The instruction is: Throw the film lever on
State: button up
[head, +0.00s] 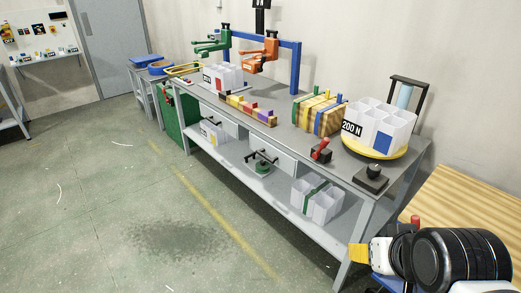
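A lever with a red handle (321,149) stands on the grey bench near its right end, tilted up to the right from a dark base. It is the only red lever I see beside the turntable, but no label reads as film. A small dark box with a round black knob (373,172) sits nearer the front edge. A dark frame with a pale roll (405,95) stands behind the turntable. Part of my arm shows at the lower right, with a yellow-tipped end (358,254) that may be my gripper. It is well apart from the lever, and its fingers cannot be made out.
A yellow turntable (377,151) carries a white divided carton marked 200 N (378,129). Strapped wooden blocks (319,114), a coloured strip (247,109) and green and orange tools on a blue frame (296,68) stand leftward. Open floor (110,200) lies left; a wooden surface (470,205) is at right.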

aim_at(325, 141)
jog(key=i+j+z, duration=0.15)
jog(key=i+j, duration=0.15)
jog(key=i, duration=0.15)
jog(key=i+j+z, duration=0.1)
jog(key=i+j, duration=0.2)
jog(key=i, duration=0.1)
